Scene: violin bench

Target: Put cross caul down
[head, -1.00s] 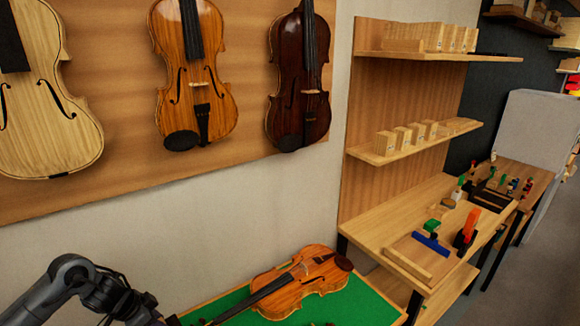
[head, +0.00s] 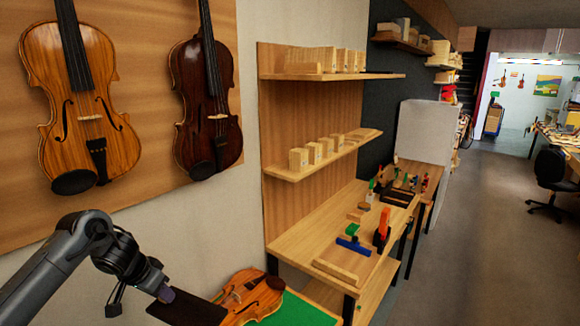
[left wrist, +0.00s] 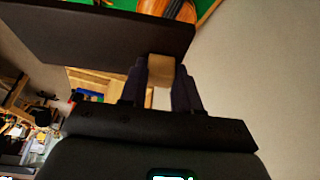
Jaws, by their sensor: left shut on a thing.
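My left gripper (head: 166,295) comes in from the lower left, in front of the wall and beside the green bench top. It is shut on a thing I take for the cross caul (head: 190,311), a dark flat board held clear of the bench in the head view. In the left wrist view the dark board (left wrist: 95,37) spans the upper left. A tan wooden block (left wrist: 161,68) sits between the fingers (left wrist: 161,82), touching the board's edge. My right gripper is not in view.
A violin (head: 250,296) lies on the green bench top (head: 300,313), just right of the board. A wooden workbench (head: 325,232) at the right carries a blue-and-green tool (head: 353,243) and an orange clamp (head: 382,228). Violins hang on the wall panel.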

